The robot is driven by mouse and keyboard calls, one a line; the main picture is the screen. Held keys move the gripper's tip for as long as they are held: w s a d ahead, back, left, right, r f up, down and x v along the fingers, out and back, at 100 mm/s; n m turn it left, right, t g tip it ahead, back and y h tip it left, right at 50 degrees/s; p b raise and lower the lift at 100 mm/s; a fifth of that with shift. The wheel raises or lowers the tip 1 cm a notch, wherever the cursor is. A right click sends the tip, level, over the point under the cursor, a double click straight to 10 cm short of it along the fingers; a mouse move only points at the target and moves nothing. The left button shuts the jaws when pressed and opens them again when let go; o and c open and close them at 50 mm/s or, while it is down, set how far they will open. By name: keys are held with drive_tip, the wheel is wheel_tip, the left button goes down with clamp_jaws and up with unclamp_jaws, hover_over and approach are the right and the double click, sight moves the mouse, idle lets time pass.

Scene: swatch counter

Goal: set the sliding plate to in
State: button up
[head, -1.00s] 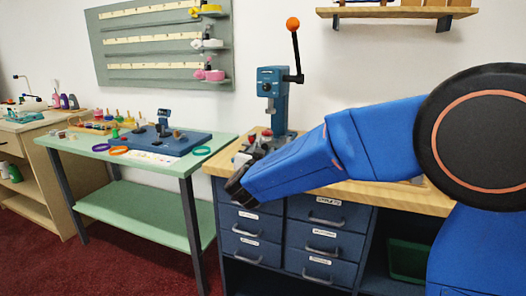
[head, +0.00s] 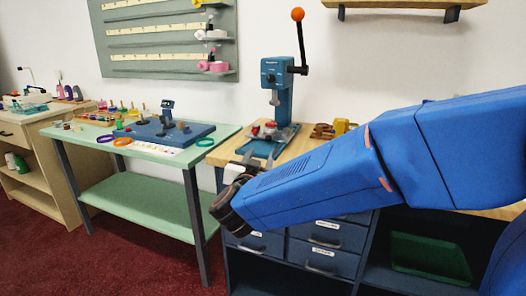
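A blue press (head: 276,88) with an orange-knobbed lever stands on the wooden-topped bench. At its foot is a flat blue plate (head: 262,148) carrying red and silver round parts (head: 266,130); this looks like the sliding plate, but I cannot tell clearly whether it is in or out. My gripper (head: 247,166) is in front of the plate, near the bench's left front corner. It is small and seen partly edge-on, so its opening is unclear. I see nothing held in it. My blue forearm hides much of the bench front.
The green table (head: 150,191) at left holds a blue board (head: 163,133) with a small device, coloured rings and small pegs. Yellow and brown items (head: 340,127) stand right of the press. Drawers (head: 322,258) and a green bin (head: 430,256) are below. Red floor is clear at left.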

drive_tip(key=shift+s+a, duration=0.2)
drive_tip(key=shift+s, duration=0.95)
drive_tip(key=shift+s+a, duration=0.15)
drive_tip(key=shift+s, duration=0.95)
drive_tip(key=shift+c, duration=0.7)
